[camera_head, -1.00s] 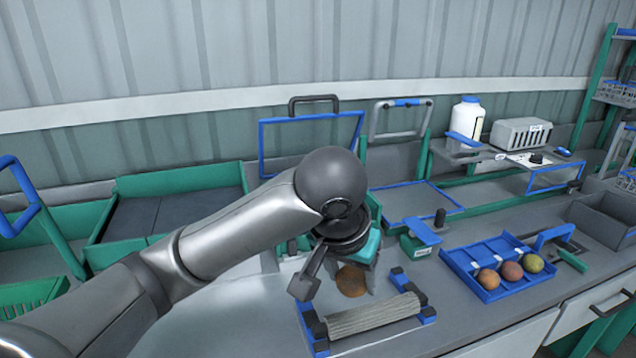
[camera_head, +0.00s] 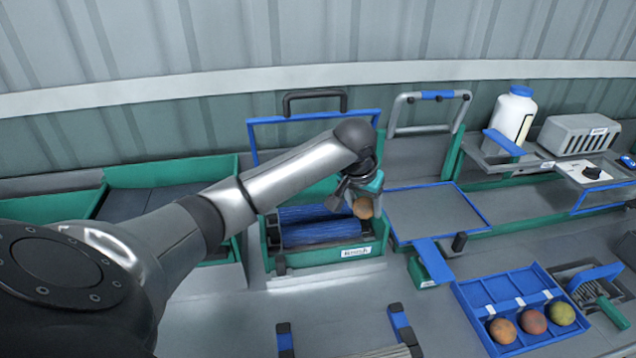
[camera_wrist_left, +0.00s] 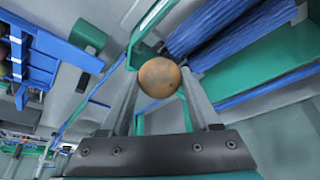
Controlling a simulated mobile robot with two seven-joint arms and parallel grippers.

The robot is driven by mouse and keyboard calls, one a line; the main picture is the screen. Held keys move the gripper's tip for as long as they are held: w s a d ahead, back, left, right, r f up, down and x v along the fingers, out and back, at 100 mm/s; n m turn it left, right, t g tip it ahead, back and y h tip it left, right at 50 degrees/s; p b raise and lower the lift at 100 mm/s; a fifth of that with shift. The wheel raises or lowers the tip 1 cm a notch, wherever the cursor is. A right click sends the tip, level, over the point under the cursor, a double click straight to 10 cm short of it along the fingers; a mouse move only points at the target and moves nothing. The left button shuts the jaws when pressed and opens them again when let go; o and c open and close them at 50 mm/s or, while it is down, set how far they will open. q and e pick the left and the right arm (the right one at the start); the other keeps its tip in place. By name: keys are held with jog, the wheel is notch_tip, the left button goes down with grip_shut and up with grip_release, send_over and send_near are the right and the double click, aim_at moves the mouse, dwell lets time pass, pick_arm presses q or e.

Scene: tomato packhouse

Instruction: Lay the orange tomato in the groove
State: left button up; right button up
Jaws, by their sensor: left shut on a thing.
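The orange tomato (camera_head: 363,208) is held between the fingers of my left gripper (camera_head: 356,197). It also shows between the two grey fingers in the left wrist view (camera_wrist_left: 160,77). In the head view it is above the right end of a green-walled unit with blue ribbed rollers (camera_head: 318,232). The dip between the two rollers runs left to right. The tomato appears raised above them; the exact height is hard to tell. The rollers also show at the upper right of the left wrist view (camera_wrist_left: 228,28). My right gripper is not in view.
A blue tray (camera_head: 487,312) with several tomatoes is at the lower right. A flat blue-edged panel (camera_head: 437,214) lies right of the roller unit. A blue-framed upright panel (camera_head: 260,140) stands behind it. A grey ribbed roller stand (camera_head: 400,318) is at the bottom edge.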

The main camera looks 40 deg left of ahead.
pick_arm(q)
jog(key=shift+n, duration=0.4)
jog(key=a, duration=0.2)
jog(key=a+f+p, duration=0.1)
jog(key=a, duration=0.3)
jog(key=shift+a+f+p, duration=0.25)
jog(key=shift+f+p, duration=0.1)
jog(key=shift+p, duration=0.05)
jog(key=a+f+b, duration=0.1)
jog(key=a+f, duration=0.1)
jog(key=a+f+b, duration=0.1)
jog(key=a+f, duration=0.1)
jog(key=a+f+b, duration=0.1)
jog(key=f+b, duration=0.1)
jog(key=shift+s+a+f, duration=0.15)
jog(key=shift+s+a, duration=0.25)
jog(key=shift+r+p, duration=0.3)
jog(key=shift+p, duration=0.4)
jog(key=shift+f, duration=0.1)
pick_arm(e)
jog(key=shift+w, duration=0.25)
pick_arm(q)
jog(key=shift+f, duration=0.3)
jog(key=o, duration=1)
